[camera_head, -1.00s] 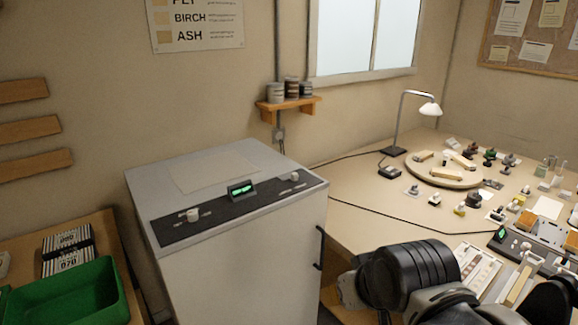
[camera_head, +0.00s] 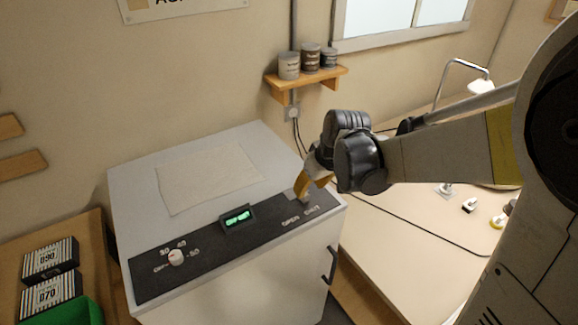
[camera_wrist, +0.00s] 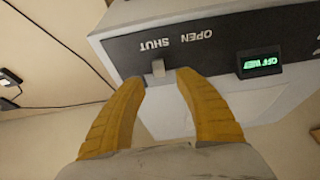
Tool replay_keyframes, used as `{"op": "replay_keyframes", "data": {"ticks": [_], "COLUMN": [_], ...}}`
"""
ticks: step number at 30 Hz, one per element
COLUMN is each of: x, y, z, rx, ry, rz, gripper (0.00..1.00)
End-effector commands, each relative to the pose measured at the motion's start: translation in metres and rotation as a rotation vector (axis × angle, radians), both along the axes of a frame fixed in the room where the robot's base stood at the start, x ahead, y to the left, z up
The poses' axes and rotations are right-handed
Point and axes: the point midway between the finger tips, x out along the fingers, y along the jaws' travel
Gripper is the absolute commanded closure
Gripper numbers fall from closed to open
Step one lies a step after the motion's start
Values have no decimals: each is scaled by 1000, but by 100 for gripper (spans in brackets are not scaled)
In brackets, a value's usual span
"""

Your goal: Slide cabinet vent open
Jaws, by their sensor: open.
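The grey cabinet (camera_head: 230,170) has a black panel along its front top edge. The vent slider (camera_wrist: 158,67) is a small pale knob on this panel, near the SHUT end of the OPEN–SHUT lettering. My gripper (camera_wrist: 159,79) has its yellow fingers apart, one on each side of the knob, with the tips close to it. I cannot tell whether they touch it. In the head view my gripper (camera_head: 303,192) reaches down to the right end of the panel and mostly hides the knob.
The panel also carries a green-lit display (camera_head: 237,217) and a round dial (camera_head: 176,257). A shelf with cans (camera_head: 306,76) is on the wall behind. A workbench (camera_head: 400,230) stands to the right.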

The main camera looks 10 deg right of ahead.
Motion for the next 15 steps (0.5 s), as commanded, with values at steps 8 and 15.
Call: {"op": "replay_keyframes", "data": {"ticks": [8,15], "x": [18,21], "y": [5,7], "z": [-44,-53], "rx": [0,0], "ry": [0,-1], "rz": [0,-1], "gripper": [60,60]}}
